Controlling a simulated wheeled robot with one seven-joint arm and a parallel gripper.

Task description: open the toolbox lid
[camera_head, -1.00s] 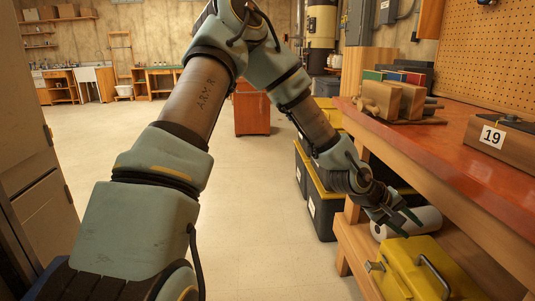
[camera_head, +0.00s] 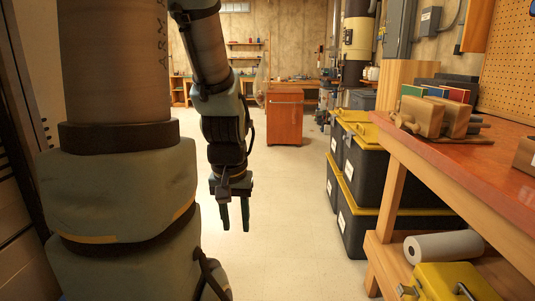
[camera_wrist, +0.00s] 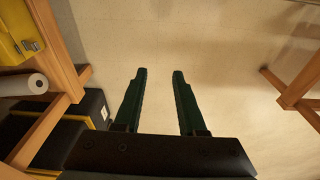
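The yellow toolbox (camera_head: 445,284) sits on the lower shelf of the red-topped workbench, at the bottom right of the head view and cut off by the frame edge. Its grey handle and a latch show, and its lid looks shut. A corner of it also shows at the top left of the wrist view (camera_wrist: 16,30). My gripper (camera_head: 234,228) hangs over the open floor, pointing down, well to the left of the toolbox. In the wrist view its two green fingers (camera_wrist: 159,72) are apart with only floor between them.
A white paper roll (camera_head: 444,246) lies behind the toolbox on the shelf. Black bins with yellow lids (camera_head: 375,222) are stacked beyond the bench (camera_head: 470,165). A wooden cabinet (camera_head: 285,120) stands farther back. The floor between is clear.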

